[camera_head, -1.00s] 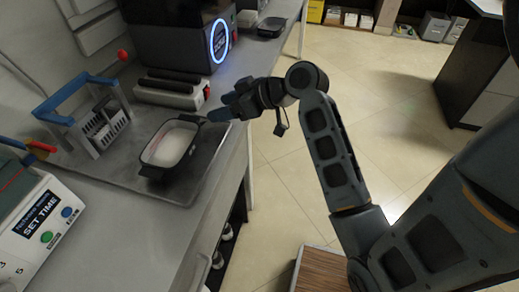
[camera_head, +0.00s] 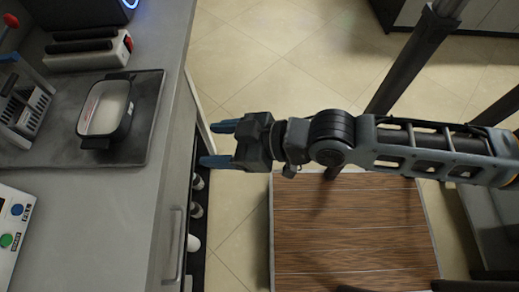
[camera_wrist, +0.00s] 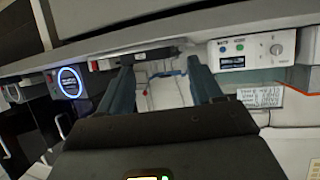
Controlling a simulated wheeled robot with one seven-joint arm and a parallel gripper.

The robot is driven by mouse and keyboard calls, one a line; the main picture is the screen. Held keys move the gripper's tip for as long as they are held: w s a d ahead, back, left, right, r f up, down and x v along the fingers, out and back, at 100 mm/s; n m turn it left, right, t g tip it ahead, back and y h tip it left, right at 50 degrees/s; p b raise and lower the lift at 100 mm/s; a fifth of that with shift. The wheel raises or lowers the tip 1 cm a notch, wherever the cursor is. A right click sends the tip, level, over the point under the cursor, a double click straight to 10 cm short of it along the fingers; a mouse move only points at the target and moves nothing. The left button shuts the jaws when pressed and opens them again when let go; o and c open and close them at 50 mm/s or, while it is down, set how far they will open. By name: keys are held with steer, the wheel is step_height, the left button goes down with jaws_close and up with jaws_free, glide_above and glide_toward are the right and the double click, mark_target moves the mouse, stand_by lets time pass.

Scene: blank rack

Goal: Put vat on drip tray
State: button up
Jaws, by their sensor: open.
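The vat (camera_head: 106,107) is a black-rimmed, rounded open container with a pale inside and a dark handle tab at each end. It sits upright on the dark grey flat drip tray (camera_head: 140,147) on the counter, with tray surface showing on its right side. My gripper (camera_head: 220,144) is open and empty, its blue fingers pointing left towards the counter. It is to the right of the vat and tray, clear of both and past the counter's front edge. In the wrist view the two fingers (camera_wrist: 160,68) are spread apart. I cannot make out the vat there.
A grey rack with a blue handle (camera_head: 22,100) stands left of the vat. A white and black device with a red knob (camera_head: 88,50) is behind it. A white control box (camera_head: 12,228) is nearer. A wood-topped surface (camera_head: 350,235) lies below my arm. Open floor (camera_head: 270,60) is beyond.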

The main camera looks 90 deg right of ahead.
steer(key=s+a+r+n+t+y, duration=0.1)
steer(key=s+a+r+n+y, duration=0.1)
steer(key=s+a+r, duration=0.3)
steer(key=shift+s+a+r+t+y, duration=0.35)
steer(key=shift+s+r, duration=0.55)
steer(key=shift+s, duration=0.35)
